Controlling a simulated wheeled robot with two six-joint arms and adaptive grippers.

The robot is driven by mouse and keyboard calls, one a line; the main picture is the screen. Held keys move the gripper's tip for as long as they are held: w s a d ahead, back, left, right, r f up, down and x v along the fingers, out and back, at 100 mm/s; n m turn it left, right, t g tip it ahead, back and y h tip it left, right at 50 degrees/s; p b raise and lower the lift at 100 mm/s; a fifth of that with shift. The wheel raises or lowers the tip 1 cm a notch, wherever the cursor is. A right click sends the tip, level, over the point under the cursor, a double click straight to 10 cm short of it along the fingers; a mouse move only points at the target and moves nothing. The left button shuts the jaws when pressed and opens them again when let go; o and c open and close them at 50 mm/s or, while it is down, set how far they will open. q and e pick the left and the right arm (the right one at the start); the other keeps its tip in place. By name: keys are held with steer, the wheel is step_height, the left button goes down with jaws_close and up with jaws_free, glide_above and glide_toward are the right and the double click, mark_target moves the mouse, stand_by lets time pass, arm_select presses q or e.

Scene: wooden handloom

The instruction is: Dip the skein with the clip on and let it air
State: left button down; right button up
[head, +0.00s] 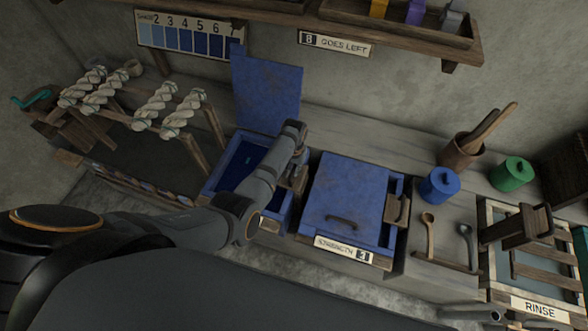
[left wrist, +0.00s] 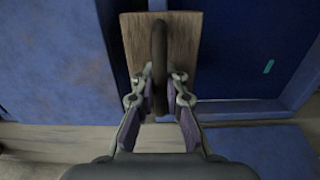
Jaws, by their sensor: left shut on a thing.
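White twisted skeins (head: 155,106) hang on a wooden rack at the left in the head view. The left blue vat (head: 212,190) stands open, its blue lid (head: 266,92) raised at the back, dark blue liquid inside. A small teal piece (left wrist: 268,67) shows in that vat; it may be a clip, and no skein is visible around it. My right gripper is not in view.
A second blue vat with a closed lid (head: 345,190) and a strength label stands to the right. Beyond are blue (head: 440,187) and green jars (head: 512,174), spoons, a utensil pot (head: 460,152) and the rinse frame (head: 490,290). A shelf overhangs the back.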

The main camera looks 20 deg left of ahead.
arm_select(q)
step_height(320, 180, up, 8)
steer(key=p, duration=0.7)
steer(key=shift+w+r+p, duration=0.1)
steer(key=shift+r+p, duration=0.15)
steer(key=shift+p, duration=0.1)
steer(key=shift+r, duration=0.25)
step_height(320, 180, up, 7)
steer(key=shift+c, duration=0.6)
jaws_free()
steer(key=shift+f, duration=0.2)
step_height(320, 180, up, 7)
